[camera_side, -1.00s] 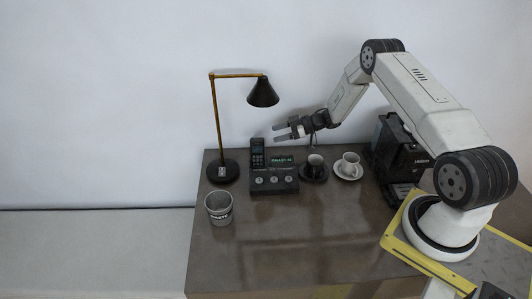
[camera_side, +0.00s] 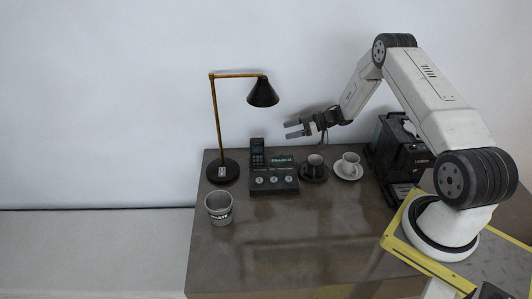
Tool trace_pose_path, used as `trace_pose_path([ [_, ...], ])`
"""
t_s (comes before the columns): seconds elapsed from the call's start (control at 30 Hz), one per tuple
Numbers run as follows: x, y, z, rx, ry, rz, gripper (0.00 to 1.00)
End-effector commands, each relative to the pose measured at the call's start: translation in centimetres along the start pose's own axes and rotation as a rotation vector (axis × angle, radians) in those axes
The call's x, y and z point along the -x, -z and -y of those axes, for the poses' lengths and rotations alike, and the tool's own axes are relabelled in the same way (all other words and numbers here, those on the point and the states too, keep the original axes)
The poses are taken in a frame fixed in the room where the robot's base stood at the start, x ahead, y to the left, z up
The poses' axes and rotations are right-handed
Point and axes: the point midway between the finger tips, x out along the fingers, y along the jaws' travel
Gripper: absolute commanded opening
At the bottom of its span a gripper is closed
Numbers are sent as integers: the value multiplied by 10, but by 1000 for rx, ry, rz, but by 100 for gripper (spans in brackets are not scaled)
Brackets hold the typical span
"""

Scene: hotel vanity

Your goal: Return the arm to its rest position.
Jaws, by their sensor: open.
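My gripper (camera_side: 290,130) is open and empty. It is held in the air above the back of the vanity, with its fingers pointing left. In the picture it lies over the black device with a row of round buttons (camera_side: 274,180) and the dark cup (camera_side: 315,162). It touches nothing that I can see. My arm reaches up from its base at the right and bends down toward the gripper.
A black lamp with a brass arm (camera_side: 263,92) stands left of my gripper. A phone handset (camera_side: 257,152), a white cup (camera_side: 350,162) on a saucer, a black coffee machine (camera_side: 398,155) and a grey waste bin (camera_side: 219,207) stand on the vanity (camera_side: 300,245). Its front is clear.

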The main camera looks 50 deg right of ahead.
Motion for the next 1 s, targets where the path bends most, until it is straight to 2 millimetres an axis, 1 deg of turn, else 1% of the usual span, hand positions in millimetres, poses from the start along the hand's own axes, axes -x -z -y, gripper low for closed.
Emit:
trace_pose_path([
  [0.27, -7, 6, -6, 18, -64, 58, 76],
  [0.5, -18, 16, -16, 45, -220, 223, 76],
  [0.63, -21, 23, -16, 48, -312, 340, 76],
  [0.77, -19, 34, -10, 35, -398, 458, 76],
  [0.87, -17, 45, 0, 14, -456, 546, 76],
  [1.0, -12, 64, 21, -33, -521, 641, 76],
])
